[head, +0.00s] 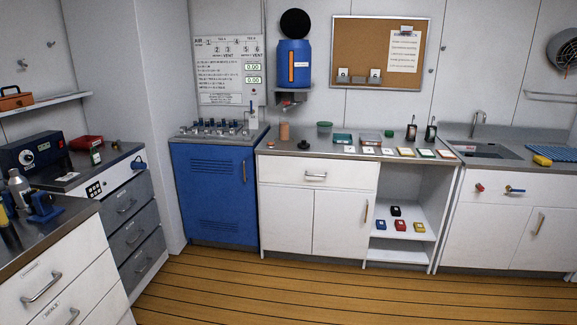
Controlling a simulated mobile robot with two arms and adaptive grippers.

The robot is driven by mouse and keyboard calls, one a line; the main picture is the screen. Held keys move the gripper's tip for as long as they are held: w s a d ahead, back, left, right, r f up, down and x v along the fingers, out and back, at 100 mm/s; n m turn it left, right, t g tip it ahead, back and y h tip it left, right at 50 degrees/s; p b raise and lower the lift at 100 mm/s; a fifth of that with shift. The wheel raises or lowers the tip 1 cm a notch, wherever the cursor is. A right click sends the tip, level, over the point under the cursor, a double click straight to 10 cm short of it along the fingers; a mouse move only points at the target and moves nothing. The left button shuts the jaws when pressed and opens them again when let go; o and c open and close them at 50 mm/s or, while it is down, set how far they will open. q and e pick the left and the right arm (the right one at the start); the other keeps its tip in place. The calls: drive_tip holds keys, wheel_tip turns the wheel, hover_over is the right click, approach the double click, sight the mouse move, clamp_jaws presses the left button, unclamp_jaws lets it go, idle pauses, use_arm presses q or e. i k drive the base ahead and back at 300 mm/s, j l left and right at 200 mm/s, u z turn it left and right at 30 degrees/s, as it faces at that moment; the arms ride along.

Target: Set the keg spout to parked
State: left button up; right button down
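The blue keg (285,72) with an orange vertical strip stands on a small wall bracket, left of the cork board. Below the bracket a small spout (287,103) with a reddish part shows over the counter. It is too small to tell which way the spout is turned. Neither of my grippers is in view.
A counter (272,149) under the keg holds an orange-brown cup (284,131), a green-lidded jar (324,130) and several small trays and cards. A blue cabinet (215,192) with a valve panel stands left. The wooden floor (330,290) ahead is clear.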

sight(285, 102)
drive_tip(key=i+l, duration=0.1)
drive_tip(key=i, duration=1.95)
drive_tip(key=i+l+u, duration=0.1)
drive_tip(key=i+u, duration=0.35)
drive_tip(key=i+l+u, duration=0.3)
drive_tip(key=i+u, duration=0.15)
drive_tip(key=i, duration=0.15)
drive_tip(key=i+l+u, duration=0.45)
drive_tip(key=i+j, duration=0.05)
